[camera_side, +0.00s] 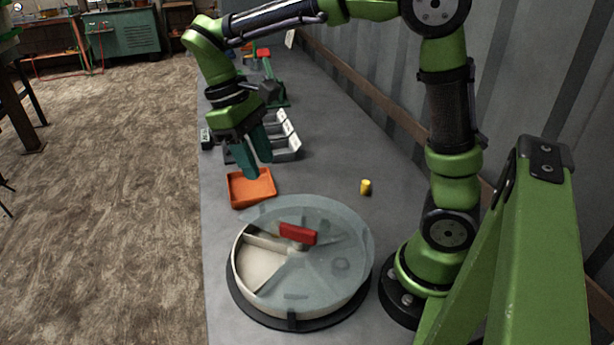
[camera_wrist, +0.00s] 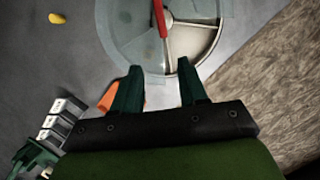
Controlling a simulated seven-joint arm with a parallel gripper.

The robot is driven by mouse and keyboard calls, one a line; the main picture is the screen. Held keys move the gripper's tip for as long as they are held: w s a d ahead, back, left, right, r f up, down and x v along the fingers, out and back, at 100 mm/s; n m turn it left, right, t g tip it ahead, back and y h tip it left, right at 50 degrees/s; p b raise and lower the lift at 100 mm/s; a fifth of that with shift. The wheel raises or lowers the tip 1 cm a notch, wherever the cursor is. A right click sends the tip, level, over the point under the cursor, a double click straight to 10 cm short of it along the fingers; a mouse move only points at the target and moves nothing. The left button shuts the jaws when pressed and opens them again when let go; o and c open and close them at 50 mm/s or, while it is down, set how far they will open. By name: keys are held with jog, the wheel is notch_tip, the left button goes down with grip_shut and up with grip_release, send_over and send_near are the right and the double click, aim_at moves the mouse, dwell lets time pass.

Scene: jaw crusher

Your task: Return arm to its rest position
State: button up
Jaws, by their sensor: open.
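My gripper (camera_side: 257,158) is at the end of my green arm, in the air above the orange tray (camera_side: 234,190), with its teal fingers pointing down. In the wrist view my gripper (camera_wrist: 159,78) shows two fingers spread apart with nothing between them. The orange tray (camera_wrist: 106,98) is partly hidden behind the left finger there. My gripper looks clear of everything on the bench.
A round sectioned container (camera_side: 262,278) with a clear lid and red handle (camera_side: 297,233) stands at the front. Grey-white boxes (camera_side: 286,143) and a green device (camera_side: 276,92) stand behind. A corrugated wall (camera_side: 540,70) borders the right.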

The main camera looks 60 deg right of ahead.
jog(key=s+d+r+m+t+y, duration=0.2)
jog(key=s+m+t, duration=0.3)
jog(key=s+t, duration=0.4)
jog(key=shift+d+t+y, duration=0.2)
jog(key=shift+t+y, duration=0.2)
jog(key=shift+t, duration=0.5)
